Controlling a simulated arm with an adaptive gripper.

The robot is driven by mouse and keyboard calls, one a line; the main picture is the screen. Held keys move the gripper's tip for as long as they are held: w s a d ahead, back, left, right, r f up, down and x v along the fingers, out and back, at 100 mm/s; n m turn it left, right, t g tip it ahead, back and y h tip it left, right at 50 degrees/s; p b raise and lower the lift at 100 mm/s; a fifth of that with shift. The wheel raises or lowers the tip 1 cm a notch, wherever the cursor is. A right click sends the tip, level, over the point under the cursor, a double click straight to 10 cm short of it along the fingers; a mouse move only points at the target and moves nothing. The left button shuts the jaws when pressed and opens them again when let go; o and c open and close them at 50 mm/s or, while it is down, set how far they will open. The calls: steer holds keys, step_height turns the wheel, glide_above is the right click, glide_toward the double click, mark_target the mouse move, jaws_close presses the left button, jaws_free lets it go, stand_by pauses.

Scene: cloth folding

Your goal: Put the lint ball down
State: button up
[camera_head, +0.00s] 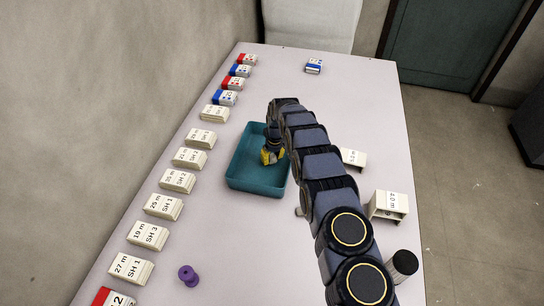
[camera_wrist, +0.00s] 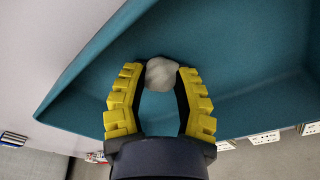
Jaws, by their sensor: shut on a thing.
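The lint ball (camera_wrist: 161,73) is a small, pale grey, roundish lump in the wrist view. My gripper (camera_wrist: 160,76) has yellow ridged fingers, and their tips are shut on the lint ball. In the head view my gripper (camera_head: 270,157) is over the teal tray (camera_head: 238,182). The tray's inside also fills much of the wrist view (camera_wrist: 235,45). The lint ball cannot be made out in the head view. I cannot tell whether it touches the tray floor.
A row of labelled blocks (camera_head: 178,181) runs along the table's left edge. A purple spool (camera_head: 188,275) lies at the front left. A blue-and-white block (camera_head: 314,66) lies at the back. White boxes (camera_head: 388,205) stand on the right.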

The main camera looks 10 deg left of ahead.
mark_target(275, 165)
steer(key=shift+f, duration=0.1)
steer(key=o, duration=0.6)
steer(key=r, duration=0.8)
steer(key=s+d+r, duration=0.1)
steer(key=r, duration=0.3)
steer(key=shift+s+d+r, duration=0.1)
